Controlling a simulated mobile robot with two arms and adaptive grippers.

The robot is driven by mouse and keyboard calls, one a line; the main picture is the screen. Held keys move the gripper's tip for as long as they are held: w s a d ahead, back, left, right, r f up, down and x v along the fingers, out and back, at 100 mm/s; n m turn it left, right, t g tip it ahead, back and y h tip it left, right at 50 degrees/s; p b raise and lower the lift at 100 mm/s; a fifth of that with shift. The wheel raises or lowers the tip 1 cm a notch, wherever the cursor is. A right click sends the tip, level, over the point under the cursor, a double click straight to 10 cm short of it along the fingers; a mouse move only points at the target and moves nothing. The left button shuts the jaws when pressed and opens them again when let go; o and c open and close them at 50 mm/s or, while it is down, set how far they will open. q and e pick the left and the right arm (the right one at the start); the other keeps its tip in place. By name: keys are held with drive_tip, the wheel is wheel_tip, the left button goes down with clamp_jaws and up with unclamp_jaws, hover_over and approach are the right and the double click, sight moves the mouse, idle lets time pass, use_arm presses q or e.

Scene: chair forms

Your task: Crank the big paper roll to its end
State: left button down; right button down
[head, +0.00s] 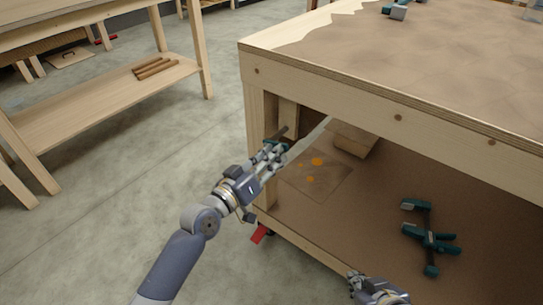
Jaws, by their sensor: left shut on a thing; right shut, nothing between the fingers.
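Brown paper with a ragged left edge (420,45) covers most of the workbench top. At the bench's near left corner, below the top, a small dark crank handle (283,133) sticks out beside the leg. My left gripper (275,151) is at this spot, shut on the handle; its fingers hide much of the handle. The big paper roll itself cannot be clearly made out. My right gripper (354,281) is low at the bottom edge, in front of the lower shelf, shut and empty.
The bench's lower shelf (370,225) holds teal clamps (428,239), a cardboard box (352,138) and an orange-spotted sheet (325,180). A wooden rack (100,95) stands left across open concrete floor (90,220).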

use_arm(q)
drive_tip(key=c, duration=1.4)
unclamp_jaws()
drive_tip(key=shift+c, duration=0.2)
drive_tip(key=shift+o, duration=0.2)
drive_tip(key=shift+a+f, duration=0.15)
drive_tip(key=shift+a, duration=0.05)
drive_tip(key=v, duration=1.2)
drive_tip(key=shift+d, duration=0.2)
